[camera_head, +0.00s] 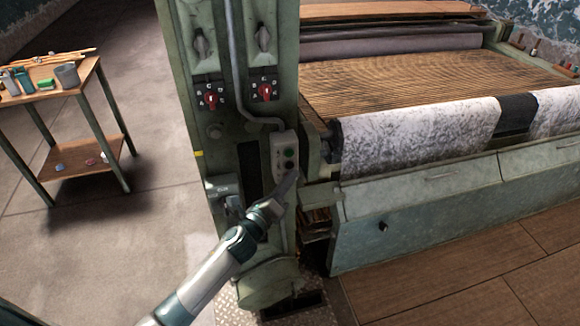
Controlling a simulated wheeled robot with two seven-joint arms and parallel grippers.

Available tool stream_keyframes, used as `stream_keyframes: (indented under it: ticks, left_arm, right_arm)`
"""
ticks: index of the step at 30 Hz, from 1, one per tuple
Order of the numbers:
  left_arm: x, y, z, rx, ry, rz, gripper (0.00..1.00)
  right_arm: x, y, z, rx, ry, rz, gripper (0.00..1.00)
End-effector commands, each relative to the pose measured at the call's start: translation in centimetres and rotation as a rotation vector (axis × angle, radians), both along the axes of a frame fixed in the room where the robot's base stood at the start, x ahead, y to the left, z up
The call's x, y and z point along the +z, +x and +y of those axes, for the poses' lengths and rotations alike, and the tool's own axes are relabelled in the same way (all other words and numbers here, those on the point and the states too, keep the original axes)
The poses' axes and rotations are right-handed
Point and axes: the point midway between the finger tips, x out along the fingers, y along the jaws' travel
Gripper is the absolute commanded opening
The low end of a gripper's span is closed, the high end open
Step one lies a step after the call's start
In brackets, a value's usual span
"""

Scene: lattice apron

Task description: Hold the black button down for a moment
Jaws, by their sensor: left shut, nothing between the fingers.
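A small pale control box (280,142) is mounted on the green machine column, below a bent grey conduit. On its face are two small dark round buttons, one above the other. The upper one (289,152) looks greenish; the lower one, which looks like the black button (289,163), is darker. My left gripper (290,173) reaches up from below, shut and empty. Its fingertips are just below the lower button and cover the bottom of the box. I cannot tell whether they touch it. My right gripper is out of view.
The column (190,100) also carries red rotary switches (211,99) and lever handles. A large machine with a slatted apron (410,85) and white patterned cloth (415,135) stands at the right. A wooden side table (45,85) holds small items at the left.

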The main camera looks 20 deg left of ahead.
Motion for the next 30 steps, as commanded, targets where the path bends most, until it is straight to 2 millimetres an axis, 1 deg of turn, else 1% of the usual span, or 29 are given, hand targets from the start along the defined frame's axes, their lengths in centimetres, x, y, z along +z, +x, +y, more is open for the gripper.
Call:
stream_keyframes:
  ticks: [15,30]
  left_arm:
    - [0.01,0.03,0.02,0.0,0.0,0.0,0.0]
    - [0.02,0.71,0.48,0.0,0.0,0.0,0.0]
  right_arm:
    - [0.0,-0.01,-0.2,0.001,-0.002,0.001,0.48]
    - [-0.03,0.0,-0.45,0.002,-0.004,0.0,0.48]
